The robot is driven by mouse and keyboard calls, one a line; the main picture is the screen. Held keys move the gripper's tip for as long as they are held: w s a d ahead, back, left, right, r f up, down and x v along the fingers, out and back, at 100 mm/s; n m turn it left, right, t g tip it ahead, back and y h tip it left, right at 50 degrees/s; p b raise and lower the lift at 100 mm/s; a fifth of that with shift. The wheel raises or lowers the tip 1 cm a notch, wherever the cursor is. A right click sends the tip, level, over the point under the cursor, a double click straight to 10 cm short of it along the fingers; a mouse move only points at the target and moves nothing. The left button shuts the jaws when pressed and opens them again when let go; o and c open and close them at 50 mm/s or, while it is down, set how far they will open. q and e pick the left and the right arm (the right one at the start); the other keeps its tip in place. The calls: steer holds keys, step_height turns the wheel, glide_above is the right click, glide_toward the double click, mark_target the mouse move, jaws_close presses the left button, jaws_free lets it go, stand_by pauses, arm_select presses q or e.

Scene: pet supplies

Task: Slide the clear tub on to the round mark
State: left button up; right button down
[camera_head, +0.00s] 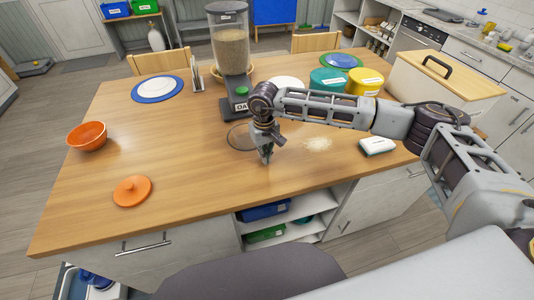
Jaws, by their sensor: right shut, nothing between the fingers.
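A dark round outline (240,137) shows on the wooden table (190,150), just left of my right gripper. I take it for the round mark; my gripper hides its right side. A tall clear container (230,48) of tan grains stands behind it on a black base. It is the only plainly clear-walled vessel I see, and I cannot tell whether it is the tub. My right gripper (266,157) points down, shut and empty, near the middle of the table. My left gripper is not in view.
An orange bowl (87,136) and an orange lid (132,190) lie at left. A pale patch (317,144) and a white block (377,146) lie at right. Teal (328,81) and yellow (364,82) tubs and a wooden-lidded box (437,80) stand behind my right arm. The front-left table is mostly free.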

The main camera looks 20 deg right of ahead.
steer(key=shift+s+d+r, duration=0.15)
steer(key=shift+r, duration=1.15)
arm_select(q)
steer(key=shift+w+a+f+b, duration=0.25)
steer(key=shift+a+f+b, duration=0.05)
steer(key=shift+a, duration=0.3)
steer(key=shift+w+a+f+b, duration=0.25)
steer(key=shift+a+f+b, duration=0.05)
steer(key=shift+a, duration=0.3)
arm_select(e)
step_height(320, 180, up, 7)
steer(key=shift+r, duration=0.2)
